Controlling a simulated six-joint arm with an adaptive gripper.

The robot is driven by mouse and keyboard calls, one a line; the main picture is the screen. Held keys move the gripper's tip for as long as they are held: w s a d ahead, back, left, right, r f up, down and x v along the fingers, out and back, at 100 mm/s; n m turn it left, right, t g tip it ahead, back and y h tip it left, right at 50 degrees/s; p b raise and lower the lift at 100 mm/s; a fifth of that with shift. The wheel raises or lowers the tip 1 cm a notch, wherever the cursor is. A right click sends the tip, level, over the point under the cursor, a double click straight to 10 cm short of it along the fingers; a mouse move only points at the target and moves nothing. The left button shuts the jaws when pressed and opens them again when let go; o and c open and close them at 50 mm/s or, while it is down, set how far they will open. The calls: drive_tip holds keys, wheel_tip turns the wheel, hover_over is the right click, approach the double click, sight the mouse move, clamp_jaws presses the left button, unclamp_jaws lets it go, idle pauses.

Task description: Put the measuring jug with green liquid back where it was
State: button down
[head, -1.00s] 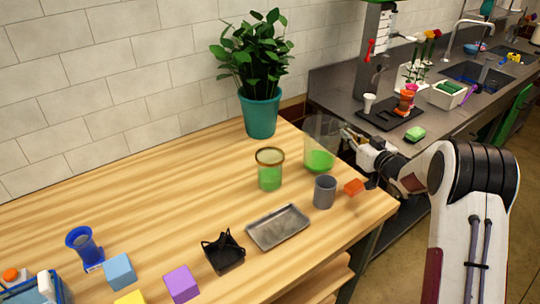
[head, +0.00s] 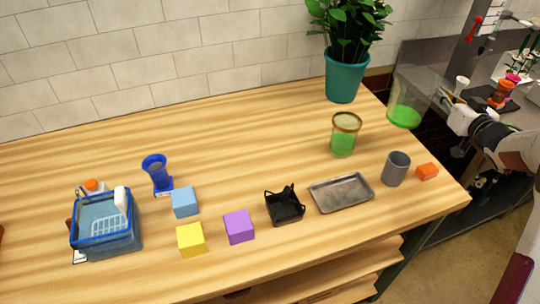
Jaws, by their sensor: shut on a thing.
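The measuring jug with green liquid (head: 405,112) is a clear, wide vessel at the upper right of the head view, near the table's right end. My gripper (head: 446,100) is at its right side, shut on it. The jug looks upright or slightly tilted, and I cannot tell for sure whether its base is clear of the wood. A second clear vessel with green liquid and a brown rim (head: 344,134) stands on the table to its left.
A grey cup (head: 396,168), orange block (head: 427,171), metal tray (head: 341,193) and black holder (head: 284,205) line the front right. A potted plant (head: 344,78) stands behind. Coloured blocks, a blue vase (head: 158,174) and blue basket (head: 107,224) are left. The table's middle back is clear.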

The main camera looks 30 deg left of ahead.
wheel_tip(320, 180, up, 4)
drive_tip(key=shift+r, duration=0.2)
drive_tip(key=shift+a+r, duration=0.2)
drive_tip(key=s+a+n+g+y, duration=0.25)
drive_tip(key=s+a, duration=0.35)
drive_tip(key=a, duration=0.8)
drive_tip(key=s+a+n+g+y, duration=0.25)
drive_tip(key=s+a, duration=0.45)
drive_tip(key=a, duration=0.6)
drive_tip(key=s+a+n+g+y, duration=0.25)
drive_tip(key=s+a, duration=0.35)
drive_tip(key=a, duration=0.8)
drive_tip(key=shift+h, duration=0.45)
drive_tip(key=shift+d+f, duration=0.15)
drive_tip(key=shift+f, duration=1.15)
drive_tip(key=shift+d+f, duration=0.15)
drive_tip(key=shift+f, duration=1.15)
wheel_tip(320, 180, down, 6)
drive_tip(key=shift+f, duration=0.15)
